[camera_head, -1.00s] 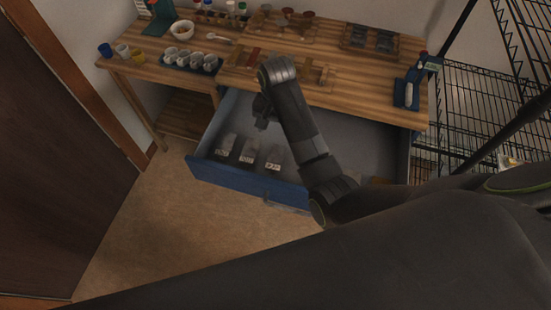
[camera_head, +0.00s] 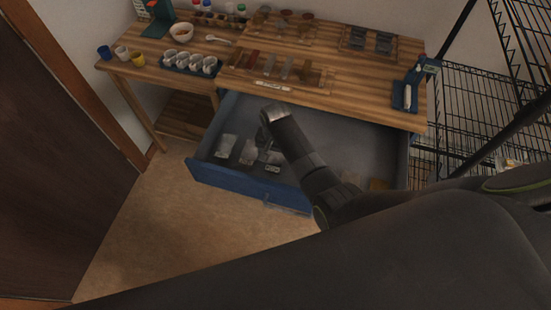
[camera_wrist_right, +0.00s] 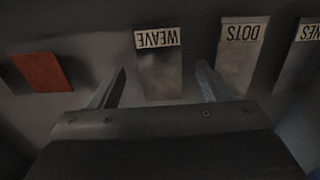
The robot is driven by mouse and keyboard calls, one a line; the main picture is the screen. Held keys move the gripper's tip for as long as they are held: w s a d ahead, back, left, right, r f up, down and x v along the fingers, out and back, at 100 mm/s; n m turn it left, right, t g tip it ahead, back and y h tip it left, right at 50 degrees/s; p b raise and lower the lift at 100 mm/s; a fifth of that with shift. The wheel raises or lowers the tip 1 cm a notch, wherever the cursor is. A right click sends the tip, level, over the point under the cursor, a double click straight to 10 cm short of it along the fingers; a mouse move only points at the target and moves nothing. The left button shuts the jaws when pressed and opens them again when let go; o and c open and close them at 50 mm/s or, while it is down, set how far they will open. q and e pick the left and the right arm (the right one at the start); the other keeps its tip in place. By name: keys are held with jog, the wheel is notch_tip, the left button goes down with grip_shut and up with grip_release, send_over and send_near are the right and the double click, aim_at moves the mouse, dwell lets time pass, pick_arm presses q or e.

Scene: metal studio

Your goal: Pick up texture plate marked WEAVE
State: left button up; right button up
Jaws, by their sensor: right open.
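The texture plate marked WEAVE (camera_wrist_right: 158,72) is a grey plate with a white label, upside down in the right wrist view. In the head view the right gripper (camera_head: 264,143) is low over the drawer. I cannot tell whether the fingers touch the plate. My left gripper is not in view.
Beside WEAVE lie the DOTS plate (camera_wrist_right: 242,55) and another plate (camera_wrist_right: 302,60) with a partly cut-off label. An orange-brown square (camera_wrist_right: 42,72) lies on the other side. The drawer's blue front (camera_head: 235,181) is near. The wooden table (camera_head: 330,82) stands behind, holding cups and trays.

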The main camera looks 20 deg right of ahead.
jog(key=shift+f, duration=0.25)
jog(key=shift+c, duration=0.3)
jog(key=c, duration=1)
jog(key=shift+c, duration=0.2)
